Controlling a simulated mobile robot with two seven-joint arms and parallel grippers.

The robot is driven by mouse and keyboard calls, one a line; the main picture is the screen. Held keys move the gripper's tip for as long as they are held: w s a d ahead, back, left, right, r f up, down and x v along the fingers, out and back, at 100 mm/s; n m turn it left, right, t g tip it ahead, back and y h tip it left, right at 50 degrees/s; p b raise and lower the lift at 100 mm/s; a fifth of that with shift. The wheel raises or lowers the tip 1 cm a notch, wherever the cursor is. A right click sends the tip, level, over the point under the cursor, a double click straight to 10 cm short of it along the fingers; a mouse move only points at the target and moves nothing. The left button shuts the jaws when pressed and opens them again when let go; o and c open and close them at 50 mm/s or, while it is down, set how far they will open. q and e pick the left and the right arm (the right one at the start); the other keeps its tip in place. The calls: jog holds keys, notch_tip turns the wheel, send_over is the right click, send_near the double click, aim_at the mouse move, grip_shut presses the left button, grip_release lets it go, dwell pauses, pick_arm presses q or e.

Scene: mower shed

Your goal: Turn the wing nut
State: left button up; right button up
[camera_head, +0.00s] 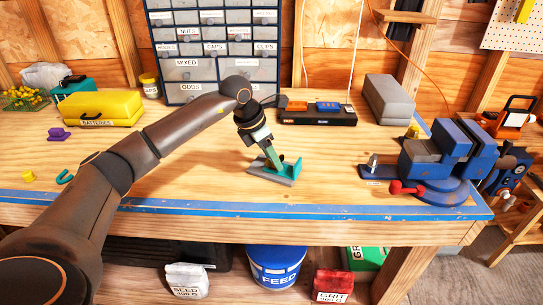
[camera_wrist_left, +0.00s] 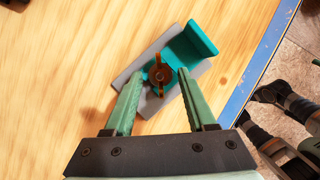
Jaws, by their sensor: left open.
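The brown wing nut (camera_wrist_left: 160,74) sits on a teal bracket (camera_wrist_left: 192,44) on a grey base plate (camera_wrist_left: 193,96) in the left wrist view. Its two wings run roughly up and down in that picture. My left gripper (camera_wrist_left: 160,76) is open, with one green finger on each side of the nut and a gap on both sides. In the head view the left gripper (camera_head: 274,163) points down at the teal bracket (camera_head: 292,166) and grey plate (camera_head: 262,172) on the bench. The nut is hidden there. My right gripper is not in view.
A blue vise (camera_head: 440,155) with a red-ended handle stands right of the plate. A black tray (camera_head: 318,117) and a grey block (camera_head: 389,99) lie behind. A yellow case (camera_head: 98,108) stands left. The bench's blue front edge (camera_head: 230,211) is close; the wood around the plate is clear.

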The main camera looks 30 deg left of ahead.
pick_arm(q)
jog(key=v, duration=1.2)
jog(key=shift+r+b, duration=0.25)
jog(key=shift+b, duration=0.15)
jog(key=shift+s, duration=0.1)
dwell(2.0)
